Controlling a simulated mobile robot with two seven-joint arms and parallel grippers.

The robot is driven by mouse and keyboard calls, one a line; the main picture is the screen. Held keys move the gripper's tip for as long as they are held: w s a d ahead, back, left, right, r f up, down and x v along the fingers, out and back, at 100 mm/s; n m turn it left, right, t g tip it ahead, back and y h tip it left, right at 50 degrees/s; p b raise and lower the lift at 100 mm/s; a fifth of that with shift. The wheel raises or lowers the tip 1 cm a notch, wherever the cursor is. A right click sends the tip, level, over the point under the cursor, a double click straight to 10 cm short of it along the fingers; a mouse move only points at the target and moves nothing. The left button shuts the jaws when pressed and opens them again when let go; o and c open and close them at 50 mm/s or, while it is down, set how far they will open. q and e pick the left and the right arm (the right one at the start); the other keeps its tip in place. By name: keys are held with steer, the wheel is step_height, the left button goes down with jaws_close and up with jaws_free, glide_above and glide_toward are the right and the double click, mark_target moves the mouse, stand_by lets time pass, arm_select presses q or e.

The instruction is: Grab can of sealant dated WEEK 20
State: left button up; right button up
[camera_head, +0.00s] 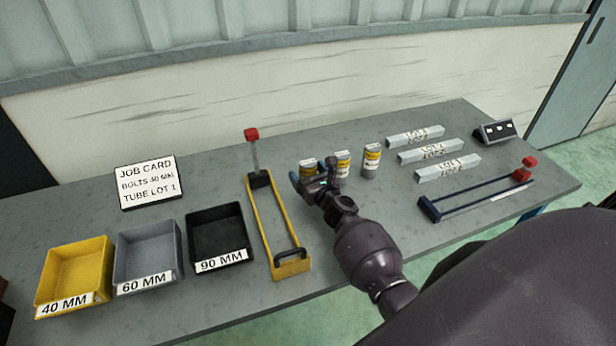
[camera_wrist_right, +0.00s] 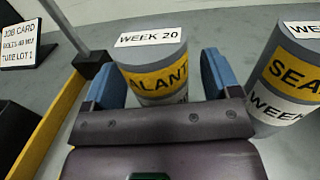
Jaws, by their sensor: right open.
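The sealant can dated WEEK 20 (camera_wrist_right: 153,55) is a grey cylinder with a yellow band and a white date label on top. It stands upright between the two blue fingers of my right gripper (camera_wrist_right: 160,82) in the right wrist view. The fingers are open on either side of it; I cannot tell if either touches it. In the head view it is the leftmost can (camera_head: 307,164), partly hidden by my right gripper (camera_head: 314,181). A second sealant can (camera_wrist_right: 288,82) stands just right of the gripper; its full date is cut off. My left gripper is not in view.
The middle can (camera_head: 342,164) and right can (camera_head: 371,160) stand close by on the grey bench. A yellow frame tool (camera_head: 250,215) lies just left of the gripper. Grey lot tubes (camera_head: 447,168) and a blue frame tool (camera_head: 470,195) lie right. Bins (camera_head: 148,238) are far left.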

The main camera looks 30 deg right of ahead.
steer(key=c, duration=1.1)
steer(key=shift+c, duration=0.2)
